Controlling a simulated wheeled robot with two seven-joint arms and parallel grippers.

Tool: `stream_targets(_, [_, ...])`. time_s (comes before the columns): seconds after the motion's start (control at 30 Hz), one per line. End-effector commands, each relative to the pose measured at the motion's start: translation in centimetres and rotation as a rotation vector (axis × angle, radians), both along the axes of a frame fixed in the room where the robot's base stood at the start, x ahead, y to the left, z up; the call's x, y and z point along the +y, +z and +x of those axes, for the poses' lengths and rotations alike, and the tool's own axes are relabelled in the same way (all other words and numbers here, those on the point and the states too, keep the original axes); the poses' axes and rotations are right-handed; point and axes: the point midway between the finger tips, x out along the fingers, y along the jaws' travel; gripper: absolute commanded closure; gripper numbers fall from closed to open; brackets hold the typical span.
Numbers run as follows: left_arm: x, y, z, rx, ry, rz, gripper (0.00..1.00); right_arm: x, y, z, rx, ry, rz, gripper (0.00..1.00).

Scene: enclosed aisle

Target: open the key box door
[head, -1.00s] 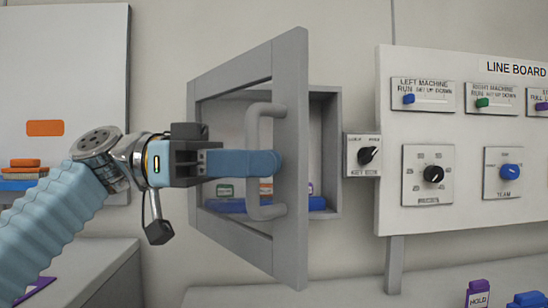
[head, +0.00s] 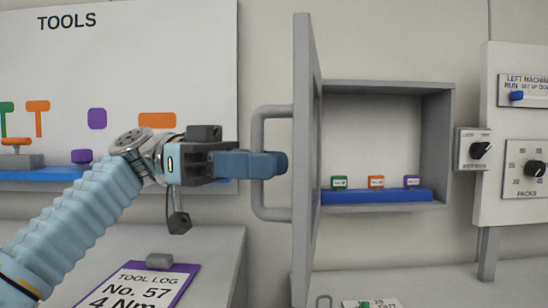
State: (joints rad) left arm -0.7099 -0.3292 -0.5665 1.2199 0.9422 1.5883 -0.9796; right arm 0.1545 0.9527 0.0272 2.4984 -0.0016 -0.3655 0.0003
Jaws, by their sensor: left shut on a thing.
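The key box (head: 438,140) is a grey box on the wall. Its framed grey door (head: 302,230) stands wide open, hinged on the box's left side and seen nearly edge-on. Inside, green, orange and purple tagged items (head: 376,182) sit on a blue ledge (head: 376,196). A grey bar handle (head: 258,200) stands out from the door's left face. My left gripper (head: 270,165) is at the upright bar of this handle, its blue fingers shut on it. The fingers hide part of the bar. My right gripper is not in view.
A white board marked TOOLS (head: 200,60) hangs at left with coloured shapes. A purple clipboard, TOOL LOG (head: 140,285), lies on the grey counter below. A knob panel (head: 474,150) and the line board (head: 515,190) are right of the box.

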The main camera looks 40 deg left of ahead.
Motion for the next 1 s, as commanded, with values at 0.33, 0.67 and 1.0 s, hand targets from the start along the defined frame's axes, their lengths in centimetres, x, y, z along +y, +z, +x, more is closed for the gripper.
stream_targets(0.33, [1.24,0.01,-0.22,0.0,0.001,0.0,1.0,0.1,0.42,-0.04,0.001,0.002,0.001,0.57])
stream_targets(0.67, [1.25,-0.01,-0.21,0.001,0.001,0.0,0.75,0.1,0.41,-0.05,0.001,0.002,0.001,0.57])
stream_targets(1.0, [1.24,-0.01,-0.21,0.001,0.001,0.0,0.63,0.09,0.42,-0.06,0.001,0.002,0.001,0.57])
